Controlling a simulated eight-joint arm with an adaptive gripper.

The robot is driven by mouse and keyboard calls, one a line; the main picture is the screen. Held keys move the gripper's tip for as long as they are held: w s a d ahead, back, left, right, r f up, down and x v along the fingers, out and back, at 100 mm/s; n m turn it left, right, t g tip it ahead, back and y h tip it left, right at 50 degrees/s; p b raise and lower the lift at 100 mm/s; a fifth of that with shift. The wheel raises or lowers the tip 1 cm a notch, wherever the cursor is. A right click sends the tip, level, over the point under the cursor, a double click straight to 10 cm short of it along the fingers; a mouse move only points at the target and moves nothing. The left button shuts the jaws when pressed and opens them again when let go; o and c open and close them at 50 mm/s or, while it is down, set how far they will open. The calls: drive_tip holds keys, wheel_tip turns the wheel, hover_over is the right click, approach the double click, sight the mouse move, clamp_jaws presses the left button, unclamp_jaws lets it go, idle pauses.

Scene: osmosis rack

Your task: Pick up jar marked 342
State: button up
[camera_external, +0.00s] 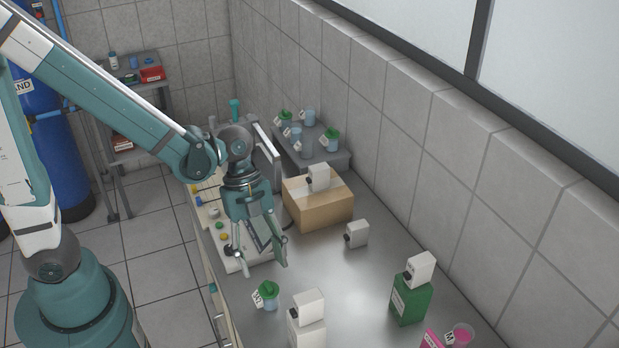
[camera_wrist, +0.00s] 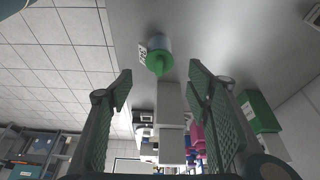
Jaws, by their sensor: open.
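A jar with a green lid (camera_external: 269,288) and a clear bluish body stands on the grey bench near its left edge. Its white tag faces left; the number is too small to read surely. In the wrist view the same jar (camera_wrist: 159,60) shows at top centre, ahead of and between the fingertips. My gripper (camera_external: 265,269) is open and empty, pointing down above and behind the jar, apart from it. In the wrist view both fingers of my gripper (camera_wrist: 160,72) are spread wide. More tagged jars (camera_external: 330,139), some green-lidded, stand at the back.
A cardboard box (camera_external: 318,208) with a white block on it is behind my gripper. White boxes (camera_external: 307,334) stand close to the jar's right. A green box (camera_external: 410,301) and a pink cup (camera_external: 461,335) are further right. Bare bench lies between.

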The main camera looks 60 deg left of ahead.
sight(268, 284)
drive_tip(key=shift+d+f, duration=0.1)
drive_tip(key=shift+f, duration=0.1)
drive_tip(key=shift+f, duration=0.1)
drive_tip(key=shift+x, duration=1.2)
drive_tip(key=shift+b+x, duration=0.65)
drive_tip(key=shift+x, duration=1.95)
drive_tip(key=c, duration=0.9)
